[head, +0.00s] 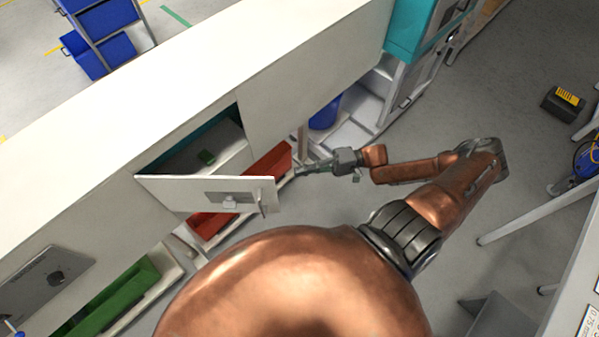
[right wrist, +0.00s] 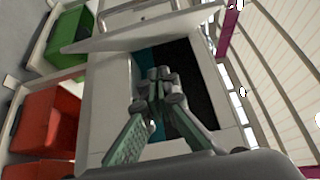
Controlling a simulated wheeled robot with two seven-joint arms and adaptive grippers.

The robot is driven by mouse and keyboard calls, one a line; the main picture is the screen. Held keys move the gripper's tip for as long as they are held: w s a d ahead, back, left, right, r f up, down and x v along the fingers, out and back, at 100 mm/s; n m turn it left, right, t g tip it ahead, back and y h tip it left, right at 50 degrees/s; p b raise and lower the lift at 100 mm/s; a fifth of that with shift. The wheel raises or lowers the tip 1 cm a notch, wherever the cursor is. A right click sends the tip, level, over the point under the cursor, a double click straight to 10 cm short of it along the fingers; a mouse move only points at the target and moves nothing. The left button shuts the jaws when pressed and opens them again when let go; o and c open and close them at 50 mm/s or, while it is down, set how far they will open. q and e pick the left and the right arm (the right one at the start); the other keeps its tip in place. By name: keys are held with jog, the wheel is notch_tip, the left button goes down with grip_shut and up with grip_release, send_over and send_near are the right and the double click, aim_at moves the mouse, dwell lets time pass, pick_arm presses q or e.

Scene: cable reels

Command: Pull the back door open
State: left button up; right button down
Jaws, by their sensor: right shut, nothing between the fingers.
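The white door (head: 210,193) of the long white cabinet stands ajar in the head view, swung out from its left side. A plate with a latch (head: 230,200) and a small handle (head: 263,203) are on its outer face. In the right wrist view the door (right wrist: 150,32) stands beyond the dark opening. My right gripper (head: 299,170) is right of the door's free edge, apart from it in the head view. Its fingers (right wrist: 160,75) are shut and empty, in front of the opening in the right wrist view. My left gripper is not in view.
Red bins (head: 272,160) and a green bin (head: 115,298) sit low along the cabinet. A grey panel (head: 45,280) is on the cabinet front at left. Open floor (head: 320,207) lies in front of the door.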

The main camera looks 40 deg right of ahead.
jog(key=a+p, duration=0.2)
jog(key=a, duration=0.7)
jog(key=shift+w+a+p, duration=0.15)
jog(key=shift+w+p, duration=0.05)
jog(key=shift+p, duration=0.15)
jog(key=shift+s+a, duration=0.1)
